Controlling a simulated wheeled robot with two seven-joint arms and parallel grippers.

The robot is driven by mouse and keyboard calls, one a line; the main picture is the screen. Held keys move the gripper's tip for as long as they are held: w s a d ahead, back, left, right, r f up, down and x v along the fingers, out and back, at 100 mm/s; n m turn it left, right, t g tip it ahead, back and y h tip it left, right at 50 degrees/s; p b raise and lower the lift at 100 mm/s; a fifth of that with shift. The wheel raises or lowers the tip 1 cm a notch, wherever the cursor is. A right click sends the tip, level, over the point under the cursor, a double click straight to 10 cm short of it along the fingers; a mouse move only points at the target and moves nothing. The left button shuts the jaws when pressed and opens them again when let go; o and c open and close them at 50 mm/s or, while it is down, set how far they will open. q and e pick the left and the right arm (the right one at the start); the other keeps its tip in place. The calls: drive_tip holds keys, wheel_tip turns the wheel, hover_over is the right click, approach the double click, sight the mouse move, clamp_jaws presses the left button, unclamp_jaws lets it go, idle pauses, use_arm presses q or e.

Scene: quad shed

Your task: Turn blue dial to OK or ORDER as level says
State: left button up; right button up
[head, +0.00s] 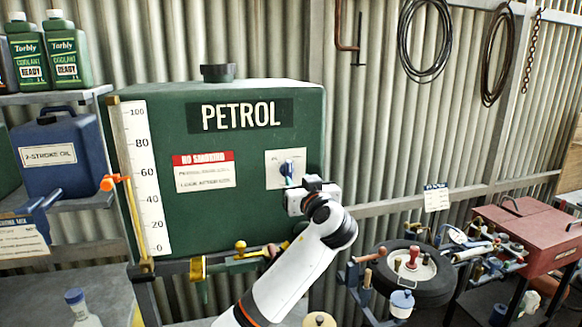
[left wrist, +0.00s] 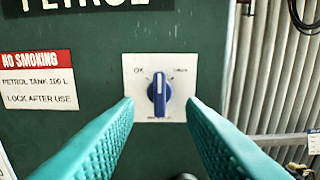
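The blue dial (head: 287,168) sits on a white plate (head: 272,181) at the right of the green petrol tank (head: 150,120). In the left wrist view the dial (left wrist: 160,92) has its white line pointing about straight up, between OK at upper left and a blurred label, seemingly ORDER, at upper right. The level scale (head: 148,180) runs from 0 to 100; an orange marker (head: 112,182) stands between 40 and 60, nearer 60. My left gripper (left wrist: 160,108) is open, its teal fingers apart on either side of the dial in view; contact is not visible. My right gripper is out of view.
A yellow valve handle (head: 240,246) and pipe run under the tank. A shelf with coolant bottles (head: 64,50) and a blue oil can (head: 60,155) stands left. A tyre (head: 425,275) and red toolbox (head: 520,235) are at right.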

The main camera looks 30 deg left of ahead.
sight(290, 172)
use_arm(q)
drive_tip(key=p+x, duration=0.2)
drive_tip(key=x, duration=0.4)
drive_tip(key=shift+a+r, duration=0.1)
drive_tip(key=shift+r, duration=0.05)
drive_tip(key=shift+w+a+p, duration=0.4)
drive_tip(key=shift+w+a, duration=0.05)
drive_tip(key=shift+f, duration=0.2)
clamp_jaws()
